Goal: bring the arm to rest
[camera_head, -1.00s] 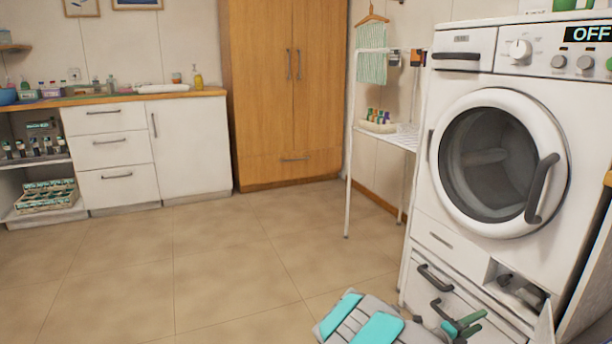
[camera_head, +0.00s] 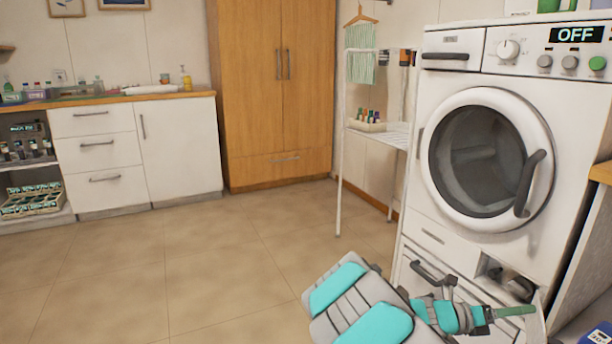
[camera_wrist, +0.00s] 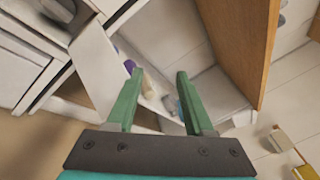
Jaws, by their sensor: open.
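My gripper (camera_head: 515,311) shows in the head view at the lower right, in front of the lower part of the white washing machine (camera_head: 420,190). My arm, grey and teal, reaches in from the bottom edge. In the wrist view my gripper (camera_wrist: 158,74) has its two green fingers apart with nothing held between them. Behind the fingers is an open white compartment with a few small items, partly hidden by the fingers.
A drying rack (camera_head: 341,150) stands left of the machine. A wooden panel (camera_wrist: 240,40) is close on the right in the wrist view. A wooden wardrobe (camera_head: 270,95) and white cabinets (camera_head: 178,150) line the back. The tiled floor (camera_head: 190,270) at left is clear.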

